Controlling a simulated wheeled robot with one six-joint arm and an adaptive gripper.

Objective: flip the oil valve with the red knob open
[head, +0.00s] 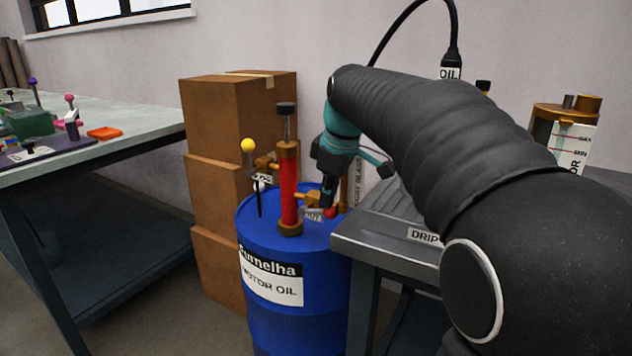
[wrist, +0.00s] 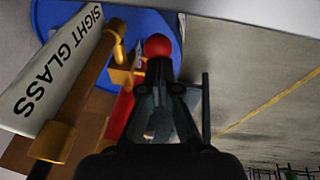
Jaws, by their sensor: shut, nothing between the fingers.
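The oil valve's red knob (head: 331,212) shows low beside the red pump tube, by a brass outlet fitting (head: 308,198) on top of the blue drum. It also shows in the wrist view (wrist: 157,46), just beyond my fingertips. My gripper (head: 327,203) points down over the drum with its fingers together and empty. In the wrist view the fingertips (wrist: 158,62) overlap the lower edge of the knob; I cannot tell whether they touch it. The valve's lever is mostly hidden behind the fingers, so its angle is unclear.
A red pump tube (head: 288,185) and a yellow-knobbed lever (head: 248,146) stand left of my gripper. A sight glass label plate (wrist: 50,70) and brass tube (wrist: 85,85) are close in the wrist view. The grey drip bench (head: 385,238) is at right; cardboard boxes (head: 215,120) stand behind.

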